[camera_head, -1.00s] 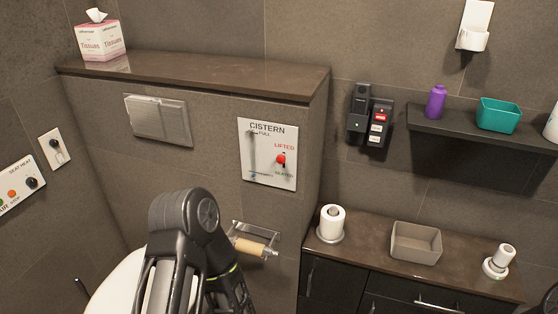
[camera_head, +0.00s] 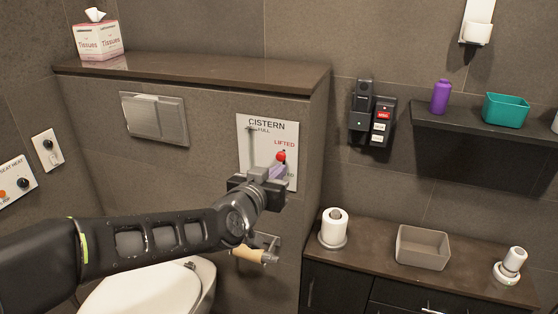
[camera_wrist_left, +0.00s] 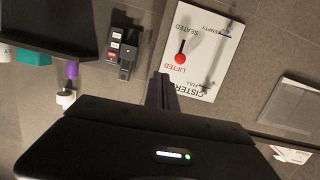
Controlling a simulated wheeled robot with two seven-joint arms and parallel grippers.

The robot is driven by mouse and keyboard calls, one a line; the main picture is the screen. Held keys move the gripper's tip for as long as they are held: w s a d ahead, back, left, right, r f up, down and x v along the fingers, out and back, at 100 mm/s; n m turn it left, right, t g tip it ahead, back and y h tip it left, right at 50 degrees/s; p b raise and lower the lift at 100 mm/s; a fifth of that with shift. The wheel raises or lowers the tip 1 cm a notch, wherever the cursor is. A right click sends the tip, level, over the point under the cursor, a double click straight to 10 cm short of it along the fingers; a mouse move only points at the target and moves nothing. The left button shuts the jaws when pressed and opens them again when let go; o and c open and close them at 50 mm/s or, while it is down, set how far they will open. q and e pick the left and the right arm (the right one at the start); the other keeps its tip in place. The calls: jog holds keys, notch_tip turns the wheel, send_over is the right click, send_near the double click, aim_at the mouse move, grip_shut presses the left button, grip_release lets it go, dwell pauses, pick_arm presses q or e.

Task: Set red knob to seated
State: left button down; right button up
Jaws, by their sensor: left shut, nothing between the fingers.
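The red knob (camera_head: 281,156) is on the white CISTERN panel (camera_head: 262,132), just below the word LIFTED. In the left wrist view the panel shows upside down, with the knob (camera_wrist_left: 181,57) next to LIFTED and away from SEATED. My left gripper (camera_head: 277,171) is in front of the panel, just below the knob in the head view, and hides part of the SEATED label. Its fingers (camera_wrist_left: 163,90) are shut and empty. In the left wrist view the fingertips stand apart from the knob in the picture; I cannot tell the depth gap. My right gripper is not in view.
A toilet paper holder (camera_head: 256,250) is below the panel. A counter (camera_head: 380,252) with a paper roll (camera_head: 333,226) and a beige bin (camera_head: 423,247) is at right. A flush plate (camera_head: 154,118) is left of the panel. The toilet (camera_head: 150,290) is under my arm.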

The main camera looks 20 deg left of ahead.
pick_arm(q)
jog(key=shift+a+r+m+t+y, duration=0.15)
jog(key=shift+a+r+m, duration=0.25)
jog(key=shift+r, duration=0.25)
jog(key=shift+a+r+m+t+y, duration=0.1)
jog(key=shift+a+r+m+t, duration=0.1)
jog(key=shift+a+r+m, duration=0.35)
jog(key=shift+a+r+m+t+y, duration=0.15)
jog(key=shift+a+r, duration=0.1)
jog(key=shift+r, duration=0.5)
send_over(282, 155)
jog(key=s, duration=0.3)
jog(key=f, duration=0.4)
jog(key=shift+w+d, duration=0.15)
jog(key=shift+w, duration=0.15)
jog(key=shift+w+f, duration=0.1)
jog(key=shift+f, duration=0.5)
jog(key=shift+f, duration=0.1)
